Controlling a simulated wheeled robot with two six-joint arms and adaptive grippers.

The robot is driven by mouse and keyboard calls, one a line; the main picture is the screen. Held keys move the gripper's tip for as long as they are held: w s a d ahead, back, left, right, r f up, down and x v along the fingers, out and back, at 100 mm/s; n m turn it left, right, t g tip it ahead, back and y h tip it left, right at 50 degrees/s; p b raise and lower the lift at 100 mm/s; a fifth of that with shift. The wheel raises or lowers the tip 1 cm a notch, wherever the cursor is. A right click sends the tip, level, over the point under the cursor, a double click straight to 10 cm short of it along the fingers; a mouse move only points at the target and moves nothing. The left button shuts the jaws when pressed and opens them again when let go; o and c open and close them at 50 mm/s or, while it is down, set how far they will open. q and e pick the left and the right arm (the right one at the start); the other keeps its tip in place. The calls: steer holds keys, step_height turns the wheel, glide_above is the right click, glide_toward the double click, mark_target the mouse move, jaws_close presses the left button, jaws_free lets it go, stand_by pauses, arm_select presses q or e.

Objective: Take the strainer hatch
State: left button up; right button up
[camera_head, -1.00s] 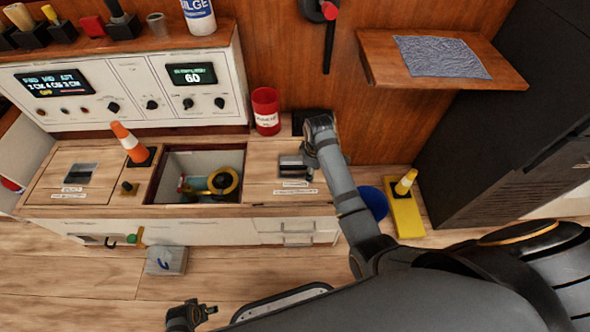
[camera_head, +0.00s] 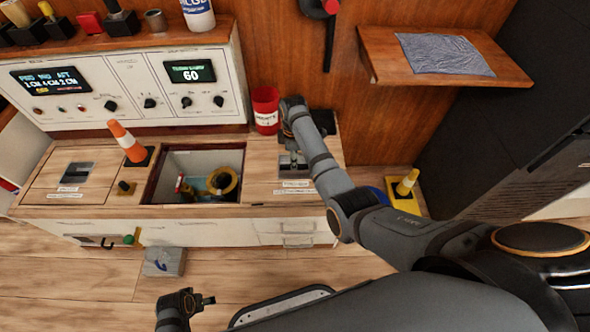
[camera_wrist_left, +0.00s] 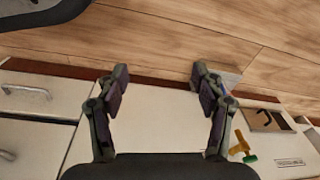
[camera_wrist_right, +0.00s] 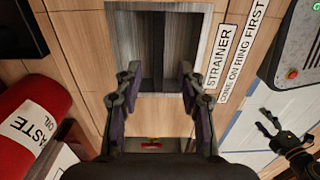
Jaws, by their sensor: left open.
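The strainer hatch (camera_head: 261,166) is a wooden lid at the right end of the counter, with a recessed metal pull (camera_head: 287,171) and white labels. My right gripper (camera_head: 292,158) points down over that pull. In the right wrist view my right gripper (camera_wrist_right: 158,82) is open, one finger on each side of the recess; a central bar (camera_wrist_right: 152,42) shows there, and the label (camera_wrist_right: 221,52) reads STRAINER. Whether the fingers touch the bar I cannot tell. My left gripper (camera_head: 205,300) is low in front of the counter; in the left wrist view (camera_wrist_left: 160,78) it is open and empty.
Left of the hatch is an open compartment (camera_head: 203,150) holding a yellow ring-shaped part (camera_head: 222,181). A red can (camera_head: 265,110) stands behind the hatch. An orange cone (camera_head: 127,141) stands farther left. A wall shelf (camera_head: 384,62) juts out at upper right.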

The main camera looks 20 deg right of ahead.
steer(key=shift+f, duration=0.3)
steer(key=f, duration=0.1)
steer(key=f+b, duration=0.1)
steer(key=f, duration=0.1)
steer(key=f+b, duration=0.1)
steer(key=shift+d+f, duration=0.25)
steer(key=shift+f, duration=0.05)
arm_select(q)
step_height(320, 180, up, 7)
steer(key=w+d, duration=0.1)
steer(key=shift+w+d, duration=0.2)
steer(key=shift+d, duration=0.2)
arm_select(e)
jaws_close()
arm_select(q)
steer(key=shift+r, duration=0.1)
arm_select(e)
steer(key=shift+w+r, duration=0.1)
steer(key=shift+r, duration=0.05)
